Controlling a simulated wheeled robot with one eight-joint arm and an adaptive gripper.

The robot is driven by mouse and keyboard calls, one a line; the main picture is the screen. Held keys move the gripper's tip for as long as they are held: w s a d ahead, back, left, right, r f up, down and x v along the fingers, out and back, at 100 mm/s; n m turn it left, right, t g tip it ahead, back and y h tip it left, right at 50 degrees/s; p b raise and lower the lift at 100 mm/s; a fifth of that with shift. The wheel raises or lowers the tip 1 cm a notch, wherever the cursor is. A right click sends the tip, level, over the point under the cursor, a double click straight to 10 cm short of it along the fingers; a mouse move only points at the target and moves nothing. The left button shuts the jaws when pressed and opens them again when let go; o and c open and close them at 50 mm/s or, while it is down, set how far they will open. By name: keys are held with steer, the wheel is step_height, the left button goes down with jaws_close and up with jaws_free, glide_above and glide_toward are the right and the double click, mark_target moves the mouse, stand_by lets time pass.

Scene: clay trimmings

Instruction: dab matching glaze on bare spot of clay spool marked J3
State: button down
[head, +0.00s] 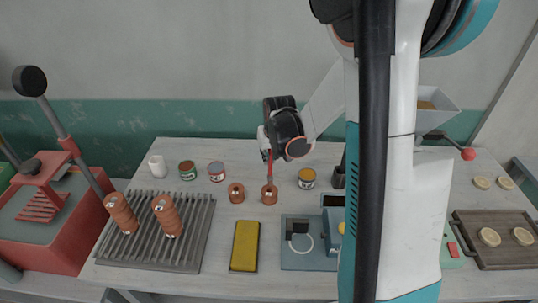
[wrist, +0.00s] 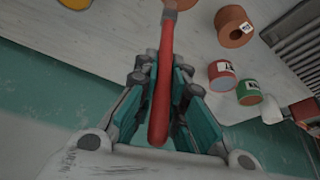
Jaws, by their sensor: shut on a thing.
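My gripper (head: 268,149) is shut on a red-handled brush (wrist: 161,90), which points down. In the head view the brush ends at the top of a short clay spool (head: 269,197) with a small white label. I cannot tell whether the tip touches it; the bristles are not clear. A second short clay spool (head: 236,194) stands just left of it, also labelled. The label markings are too small to read, and no bare spot can be made out. Glaze tins stand behind: green-labelled (head: 187,171), red-labelled (head: 216,172) and, to the right, yellow-labelled (head: 306,179).
Two tall ribbed clay pieces (head: 166,215) stand on a slatted rack (head: 190,254) at left. A white cup (head: 157,166) is behind it. A yellow block (head: 245,246) and a grey-blue device (head: 300,258) lie in front. A wooden tray (head: 500,255) is at far right.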

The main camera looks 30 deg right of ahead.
step_height(320, 180, up, 6)
steer(key=p, duration=0.3)
steer(key=shift+p, duration=0.35)
stand_by(0.3)
steer(key=shift+f, duration=0.1)
stand_by(0.4)
